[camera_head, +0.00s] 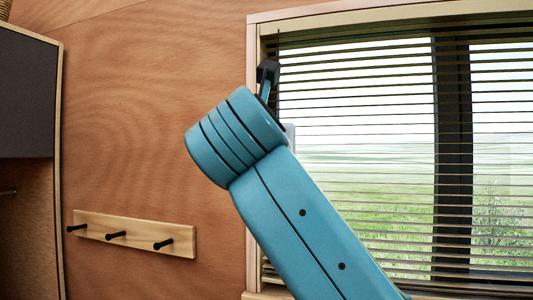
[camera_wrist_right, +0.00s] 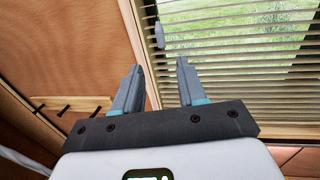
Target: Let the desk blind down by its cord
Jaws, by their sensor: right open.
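The desk blind (camera_head: 350,110) hangs over the window, its spaced slats spanning from near the top down towards the sill; it also shows in the wrist view (camera_wrist_right: 240,60). A small pale piece (camera_head: 290,133), perhaps the cord's pull, shows just past my arm by the blind's left edge. A similar pale piece (camera_wrist_right: 160,35) is in the wrist view, beyond the fingertips. A thin dark line above my gripper may be the cord. My right gripper (camera_wrist_right: 160,68) is open with nothing between its fingers; in the head view my arm mostly hides it. My left gripper is out of view.
A wooden rail with several black pegs (camera_head: 133,234) is on the wood wall at left. A dark-fronted cabinet (camera_head: 27,95) stands at the far left. The window frame (camera_head: 253,120) edges the blind.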

